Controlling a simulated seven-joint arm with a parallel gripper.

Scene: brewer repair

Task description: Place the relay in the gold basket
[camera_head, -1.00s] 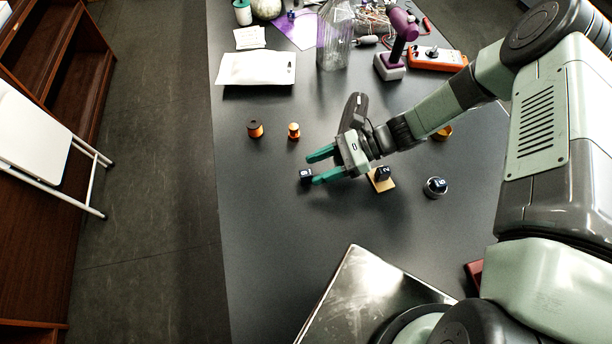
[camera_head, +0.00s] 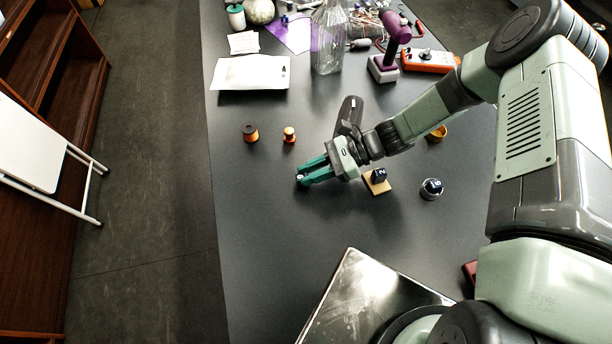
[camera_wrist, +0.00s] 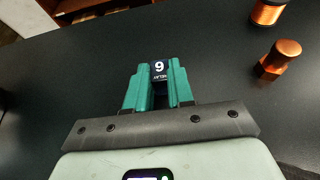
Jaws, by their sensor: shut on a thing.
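My gripper (camera_head: 304,178) is shut on a small black block, the relay (camera_wrist: 159,70), which has a white digit and small lettering. In the wrist view the relay sits between the tips of the green fingers. In the head view only a dark bit of it (camera_head: 301,179) shows at the fingertips, low over or on the table; I cannot tell which. A small gold round container, apparently the gold basket (camera_head: 438,133), stands behind my forearm to the right, partly hidden by it. It is well away from my gripper.
A black block (camera_head: 378,175) stands on a tan square right of my gripper. A silver round container (camera_head: 432,189) holds another dark block. A metal plate (camera_head: 365,300) lies in front. The table's left is clear.

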